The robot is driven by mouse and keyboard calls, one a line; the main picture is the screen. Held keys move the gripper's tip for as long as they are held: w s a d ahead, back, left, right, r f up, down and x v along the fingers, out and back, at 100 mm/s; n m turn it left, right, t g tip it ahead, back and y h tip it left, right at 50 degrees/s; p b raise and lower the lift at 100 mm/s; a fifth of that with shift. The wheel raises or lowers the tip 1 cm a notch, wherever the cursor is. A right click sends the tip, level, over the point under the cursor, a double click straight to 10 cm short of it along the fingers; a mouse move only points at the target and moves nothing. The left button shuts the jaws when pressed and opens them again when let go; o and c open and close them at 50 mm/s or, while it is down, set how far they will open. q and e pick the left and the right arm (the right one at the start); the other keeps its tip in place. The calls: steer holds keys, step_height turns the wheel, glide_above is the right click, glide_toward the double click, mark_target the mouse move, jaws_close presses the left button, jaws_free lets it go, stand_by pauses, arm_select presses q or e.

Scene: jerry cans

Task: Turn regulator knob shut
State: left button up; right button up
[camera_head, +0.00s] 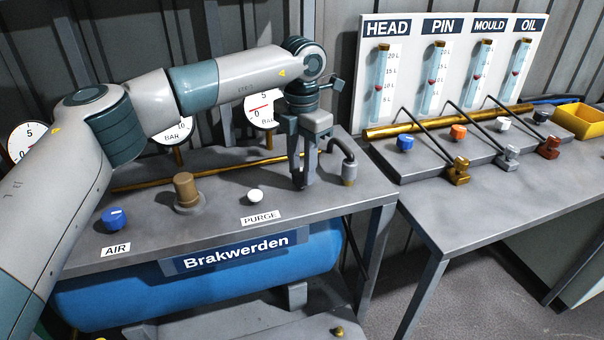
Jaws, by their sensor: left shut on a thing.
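My left gripper (303,182) points straight down at the right part of the grey bench top, between the white PURGE knob (256,195) and a bent hose fitting (348,168). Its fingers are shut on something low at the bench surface. The fingers hide that thing, so I cannot tell whether it is the regulator knob. A blue AIR knob (113,219) and a tan, upright knob-like part (187,190) stand farther left, both apart from the gripper. My right gripper is not in view.
Pressure gauges (262,106) stand behind the bench, and a brass pipe (225,170) runs along its back. A blue tank (220,285) lies below. At right, a second bench carries coloured knobs (458,132), levers, a gauge board (440,75) and a yellow bin (580,121).

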arm_select(q)
steer(key=n+b, duration=0.1)
steer(key=n, duration=0.2)
steer(key=shift+w+r+n+b, duration=0.1)
steer(key=shift+n+b, duration=0.4)
steer(key=shift+n, duration=0.2)
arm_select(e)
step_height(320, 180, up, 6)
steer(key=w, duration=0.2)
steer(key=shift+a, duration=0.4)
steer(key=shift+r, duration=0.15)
arm_select(q)
steer(key=o, duration=1.1)
steer(key=shift+c, duration=0.2)
steer(key=shift+r, duration=0.1)
